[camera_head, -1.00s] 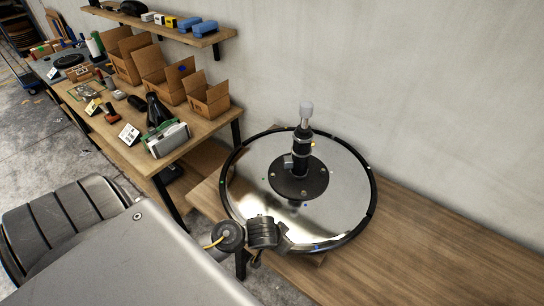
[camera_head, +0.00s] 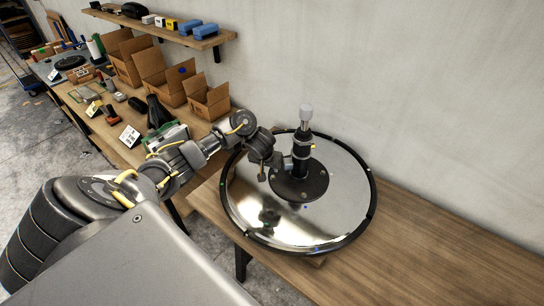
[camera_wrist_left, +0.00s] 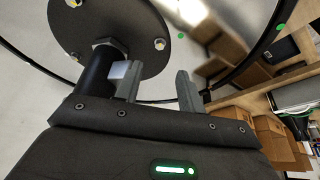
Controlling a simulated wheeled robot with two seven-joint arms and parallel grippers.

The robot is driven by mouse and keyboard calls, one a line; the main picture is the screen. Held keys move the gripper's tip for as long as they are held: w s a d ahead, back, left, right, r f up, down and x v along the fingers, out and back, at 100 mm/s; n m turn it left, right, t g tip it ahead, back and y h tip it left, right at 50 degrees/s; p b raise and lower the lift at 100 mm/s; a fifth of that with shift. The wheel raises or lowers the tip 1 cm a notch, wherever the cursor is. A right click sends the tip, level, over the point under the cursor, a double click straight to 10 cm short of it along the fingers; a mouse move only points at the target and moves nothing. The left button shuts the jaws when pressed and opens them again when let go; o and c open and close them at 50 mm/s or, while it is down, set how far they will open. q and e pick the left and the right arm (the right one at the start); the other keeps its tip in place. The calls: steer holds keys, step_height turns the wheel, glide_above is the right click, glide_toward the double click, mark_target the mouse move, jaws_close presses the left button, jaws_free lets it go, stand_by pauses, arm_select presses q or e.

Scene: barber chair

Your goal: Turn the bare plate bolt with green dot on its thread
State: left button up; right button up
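A dark round plate (camera_head: 312,187) with bolts lies around the foot of an upright black column (camera_head: 302,148) on a shiny disc (camera_head: 290,225). In the left wrist view the plate (camera_wrist_left: 115,22) shows several bolts; one bolt (camera_wrist_left: 160,44) is nearest a green dot (camera_wrist_left: 181,35) on the disc. I cannot make out a green dot on any bolt's thread. My left gripper (camera_head: 264,176) is above the disc, left of the column. In its wrist view the two fingers (camera_wrist_left: 158,88) are apart, with a pale block (camera_wrist_left: 118,70) beside the left finger. My right gripper is not in view.
The disc's black rim (camera_wrist_left: 262,45) bears another green dot (camera_wrist_left: 280,27). The wooden bench (camera_head: 440,240) is clear to the right. A second table (camera_head: 150,165) at left holds open cardboard boxes (camera_head: 165,75) and tools. A wall stands close behind.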

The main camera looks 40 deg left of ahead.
mark_target(273, 177)
arm_select(q)
steer(key=b+x, duration=0.2)
steer(key=x, duration=0.8)
steer(key=shift+c, duration=0.5)
jaws_close()
steer(key=shift+m, duration=0.4)
